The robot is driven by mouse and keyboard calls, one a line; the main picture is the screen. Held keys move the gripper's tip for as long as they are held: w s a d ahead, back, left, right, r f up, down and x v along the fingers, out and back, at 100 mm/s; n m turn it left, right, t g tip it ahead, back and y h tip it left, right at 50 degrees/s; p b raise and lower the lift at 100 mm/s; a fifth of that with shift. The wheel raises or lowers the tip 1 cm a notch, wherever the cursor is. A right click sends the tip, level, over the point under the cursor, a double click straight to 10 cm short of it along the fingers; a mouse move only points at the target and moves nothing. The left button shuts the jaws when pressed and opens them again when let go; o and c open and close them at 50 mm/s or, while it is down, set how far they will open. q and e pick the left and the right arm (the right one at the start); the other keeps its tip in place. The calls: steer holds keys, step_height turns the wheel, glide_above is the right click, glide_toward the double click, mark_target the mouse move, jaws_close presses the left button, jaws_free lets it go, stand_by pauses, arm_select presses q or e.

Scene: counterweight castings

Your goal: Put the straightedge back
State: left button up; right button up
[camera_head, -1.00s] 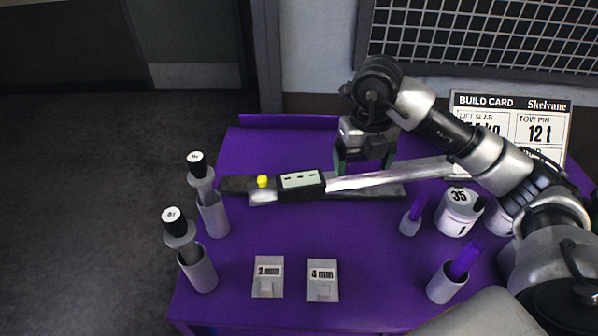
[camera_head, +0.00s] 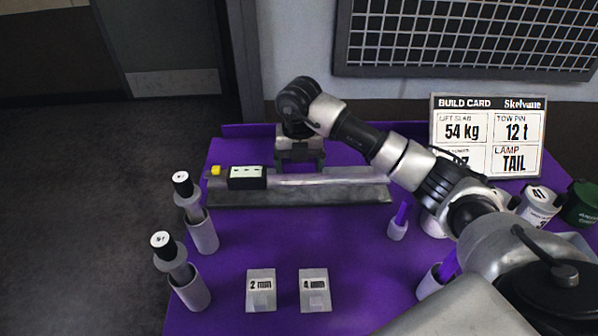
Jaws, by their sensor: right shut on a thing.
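The straightedge (camera_head: 330,179) is a long silver bar with a black-and-white box (camera_head: 247,178) and a yellow knob (camera_head: 215,170) at its left end. It lies nearly level in the picture, along a long grey rest (camera_head: 300,196) on the purple table. Whether it touches the rest I cannot tell. My right gripper (camera_head: 299,165) points down and is shut on the straightedge near its middle; the fingertips are partly hidden behind the bar. My left gripper is out of view.
Two grey cylinders with black-topped tools (camera_head: 203,236) (camera_head: 190,291) stand at the left. Two tags marked 2 mm (camera_head: 261,292) and 4 mm (camera_head: 314,292) lie at the front. Purple-handled holders (camera_head: 398,228) and a build card (camera_head: 487,135) are at the right.

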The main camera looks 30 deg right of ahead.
mark_target(299, 172)
step_height(299, 172, down, 3)
steer(key=shift+f+p, duration=0.2)
steer(key=shift+p, duration=0.4)
steer(key=shift+f, duration=0.25)
steer(key=o, duration=1.1)
steer(key=shift+f, duration=0.15)
step_height(299, 172, up, 12)
steer(key=shift+r+b, duration=0.15)
steer(key=shift+b, duration=1.1)
